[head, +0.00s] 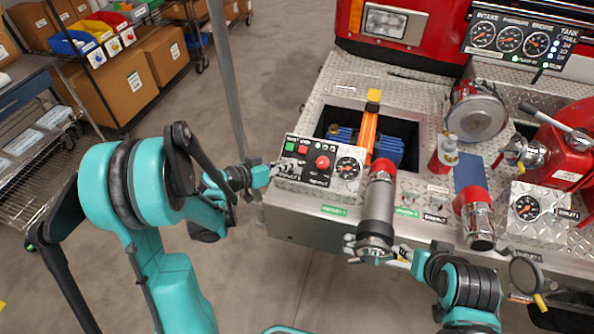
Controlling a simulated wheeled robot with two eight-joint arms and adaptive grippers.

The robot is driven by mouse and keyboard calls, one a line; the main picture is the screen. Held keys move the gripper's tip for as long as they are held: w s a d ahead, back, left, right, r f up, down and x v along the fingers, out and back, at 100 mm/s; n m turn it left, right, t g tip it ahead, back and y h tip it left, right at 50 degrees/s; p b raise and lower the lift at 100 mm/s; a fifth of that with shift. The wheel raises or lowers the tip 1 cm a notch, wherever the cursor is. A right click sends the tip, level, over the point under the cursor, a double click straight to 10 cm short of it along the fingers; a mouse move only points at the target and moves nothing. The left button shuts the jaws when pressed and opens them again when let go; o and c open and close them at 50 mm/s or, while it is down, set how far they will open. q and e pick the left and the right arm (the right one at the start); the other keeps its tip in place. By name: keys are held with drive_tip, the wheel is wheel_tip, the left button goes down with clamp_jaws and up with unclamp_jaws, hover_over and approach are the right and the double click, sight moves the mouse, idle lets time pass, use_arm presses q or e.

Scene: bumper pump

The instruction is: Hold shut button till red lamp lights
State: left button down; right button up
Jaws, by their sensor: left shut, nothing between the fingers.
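A sloped control box (293,178) stands at the left front of the metal deck. Its face has a green square button (290,147), a red square button (303,149), a round red knob (322,162), and a dial gauge (347,167). Small lamps sit along the top edge; their state and the lettering are too small to tell, so I cannot tell which is the shut button. My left gripper (279,171) is shut and empty at the box's left side; I cannot tell whether it touches. My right gripper (390,257) is by the nozzle's lower end; its fingers are unclear.
A grey nozzle (378,205) with a red collar lies right of the box. Behind is an open bay with an orange-handled blue item (370,130). A bottle (446,152), another red-and-silver fitting (475,215) and a gauge panel (508,40) are right. A grey post rises behind my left gripper.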

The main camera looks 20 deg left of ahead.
use_arm(q)
drive_tip(key=b, duration=0.5)
approach(302, 168)
drive_tip(key=w+d, duration=0.3)
drive_tip(key=d, duration=0.1)
drive_tip(key=shift+w+a+f+b, duration=0.2)
drive_tip(key=shift+w+f+b, duration=0.1)
drive_tip(key=shift+w+f, duration=0.2)
idle(0.6)
drive_tip(key=shift+w+f+b, duration=0.2)
drive_tip(key=shift+f+b, duration=0.15)
drive_tip(key=shift+b, duration=0.05)
drive_tip(key=shift+w+f+b, duration=0.2)
drive_tip(key=shift+f+b, duration=0.2)
drive_tip(key=shift+b, duration=0.05)
idle(0.6)
drive_tip(key=shift+r, duration=0.1)
idle(2.8)
drive_tip(key=shift+s+r+p, duration=0.45)
drive_tip(key=shift+r+p, duration=0.05)
drive_tip(key=shift+r, duration=0.2)
